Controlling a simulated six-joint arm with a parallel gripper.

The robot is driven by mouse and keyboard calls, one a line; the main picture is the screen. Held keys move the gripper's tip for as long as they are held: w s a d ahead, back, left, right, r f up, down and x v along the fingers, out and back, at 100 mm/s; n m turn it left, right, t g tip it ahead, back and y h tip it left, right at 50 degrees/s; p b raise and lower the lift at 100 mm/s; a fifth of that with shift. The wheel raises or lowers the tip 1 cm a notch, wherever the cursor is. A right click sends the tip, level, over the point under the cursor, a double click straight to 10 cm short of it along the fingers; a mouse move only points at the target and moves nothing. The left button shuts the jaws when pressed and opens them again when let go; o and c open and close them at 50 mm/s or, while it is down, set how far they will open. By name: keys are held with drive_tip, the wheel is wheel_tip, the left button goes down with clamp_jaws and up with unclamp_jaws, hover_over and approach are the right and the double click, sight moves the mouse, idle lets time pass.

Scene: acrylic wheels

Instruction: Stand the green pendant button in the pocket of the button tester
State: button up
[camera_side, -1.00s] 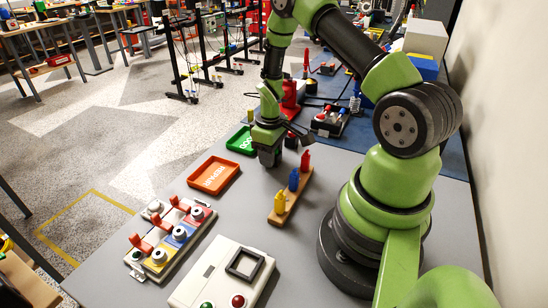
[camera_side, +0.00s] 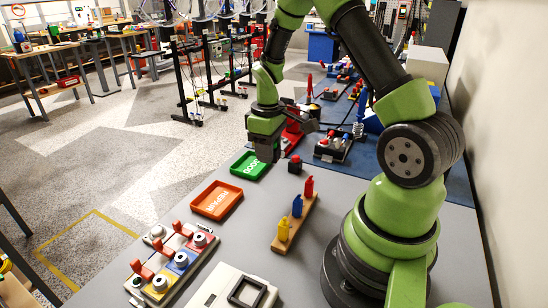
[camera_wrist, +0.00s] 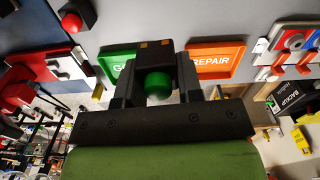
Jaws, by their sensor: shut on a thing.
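My gripper (camera_side: 267,150) is shut on the green pendant button, clear above the table near the green tray. In the wrist view, the button's green dome (camera_wrist: 158,86) and dark square body (camera_wrist: 154,52) show between the fingers of my gripper (camera_wrist: 150,75). In the side view the green dome cannot be made out. The button tester is a pale box (camera_side: 217,290) at the bottom edge, partly cut off. Its pocket has a black square frame (camera_side: 232,293), and nothing is seen standing in it. My gripper is far behind the tester.
A green tray (camera_side: 235,166) and an orange REPAIR tray (camera_side: 206,211) lie left. A red pendant button (camera_side: 295,165) stands right of my gripper. A wooden rack (camera_side: 291,230) holds coloured pegs. A switch panel (camera_side: 184,257) stands left of the tester. Grey table between is clear.

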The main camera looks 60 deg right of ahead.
drive_tip(key=a+n, duration=0.7)
drive_tip(key=a, duration=0.8)
drive_tip(key=n, duration=0.9)
approach(245, 300)
drive_tip(key=shift+w+d+f, duration=0.2)
drive_tip(key=shift+w+d, duration=0.05)
drive_tip(key=shift+w, duration=0.15)
drive_tip(key=shift+s+a+n, duration=0.3)
drive_tip(key=shift+s+n, duration=0.15)
drive_tip(key=shift+n, duration=0.05)
drive_tip(key=shift+d, duration=0.1)
drive_tip(key=shift+f, duration=2.5)
drive_tip(key=shift+f, duration=0.65)
idle(0.3)
drive_tip(key=shift+r, duration=0.2)
